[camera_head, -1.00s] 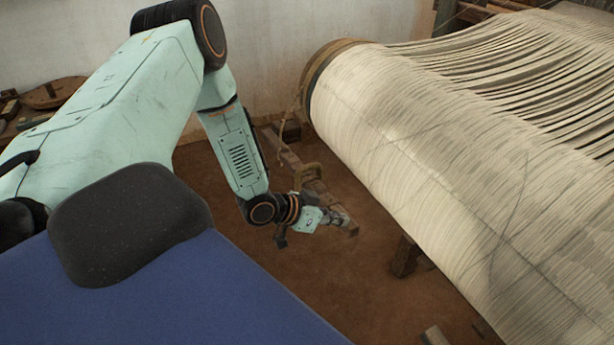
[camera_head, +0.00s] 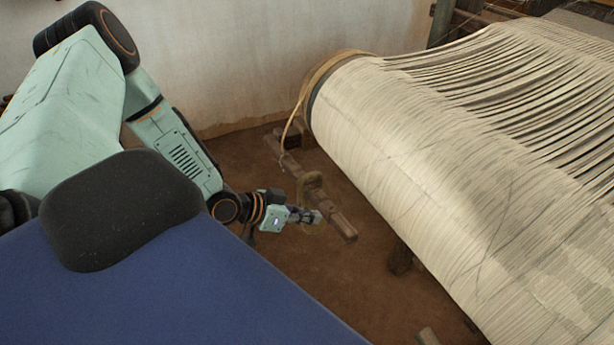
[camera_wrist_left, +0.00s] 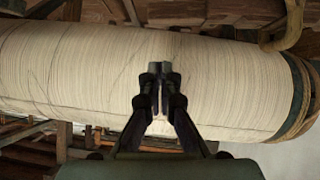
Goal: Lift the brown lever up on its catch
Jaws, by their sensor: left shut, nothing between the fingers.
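The brown lever (camera_head: 327,207) looks like a wooden bar slanting below the left end of the cloth-wound beam, with a curved tan loop (camera_head: 312,183) around its middle. A thin cord (camera_head: 289,128) runs from its far end up to the beam's rim. I cannot make out the catch. My left gripper (camera_head: 316,217) is shut and empty, just left of the lever's near half; I cannot tell whether it touches. In the left wrist view my shut fingertips (camera_wrist_left: 160,70) are in front of the beam. My right gripper is not in view.
The large beam (camera_head: 400,180) wound with pale threads fills the right side, its warp running to the back right. A plain wall (camera_head: 240,60) stands behind. Brown floor (camera_head: 310,270) lies open below the gripper. A wooden block (camera_head: 428,337) shows at the bottom.

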